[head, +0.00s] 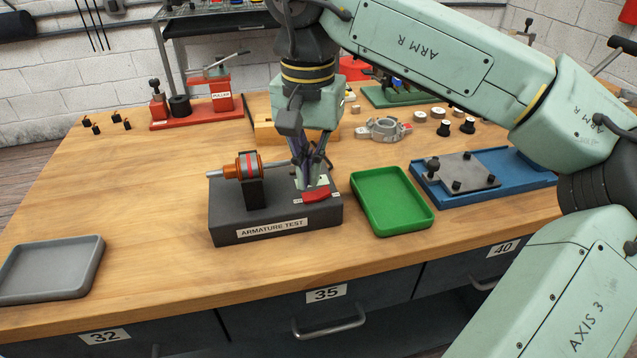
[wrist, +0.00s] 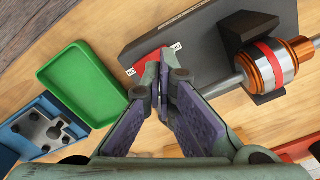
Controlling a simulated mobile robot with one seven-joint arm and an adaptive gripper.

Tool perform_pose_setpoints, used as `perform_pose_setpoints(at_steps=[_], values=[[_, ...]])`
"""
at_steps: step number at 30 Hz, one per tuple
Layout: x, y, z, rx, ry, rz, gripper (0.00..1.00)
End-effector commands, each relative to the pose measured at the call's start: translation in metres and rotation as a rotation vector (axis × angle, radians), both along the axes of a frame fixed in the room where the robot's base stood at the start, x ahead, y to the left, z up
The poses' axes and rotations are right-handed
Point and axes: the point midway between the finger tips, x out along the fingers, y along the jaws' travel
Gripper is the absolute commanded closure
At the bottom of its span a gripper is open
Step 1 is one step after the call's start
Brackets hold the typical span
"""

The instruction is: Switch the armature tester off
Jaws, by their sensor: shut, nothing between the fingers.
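The armature tester (head: 225,218) is a dark grey box labelled "ARMATURE TEST" on the wooden bench. An armature (head: 250,166) with copper and red bands rests in its stand on the left of the box; it also shows in the wrist view (wrist: 272,62). A red switch (head: 318,194) with small white labels at its sides sits on the right of the box top. It also shows in the wrist view (wrist: 147,62), partly hidden by my fingers. My gripper (head: 305,186) is shut and empty, its tips right at the switch. I cannot tell whether they touch it.
A green tray (head: 424,222) lies just right of the tester, with a blue fixture (head: 530,178) beyond it. A grey tray (head: 98,255) is at the front left. A red puller stand (head: 190,118) is at the back left. Bare bench lies between the grey tray and the tester.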

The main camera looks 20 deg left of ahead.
Motion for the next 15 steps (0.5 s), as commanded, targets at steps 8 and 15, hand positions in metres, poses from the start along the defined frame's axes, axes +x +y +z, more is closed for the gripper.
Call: perform_pose_setpoints(at_steps=[8,15], values=[[0.0,0.0,0.026,0.0,0.001,0.0,1.0],[0.0,0.0,0.044,0.0,0.001,0.0,1.0]])
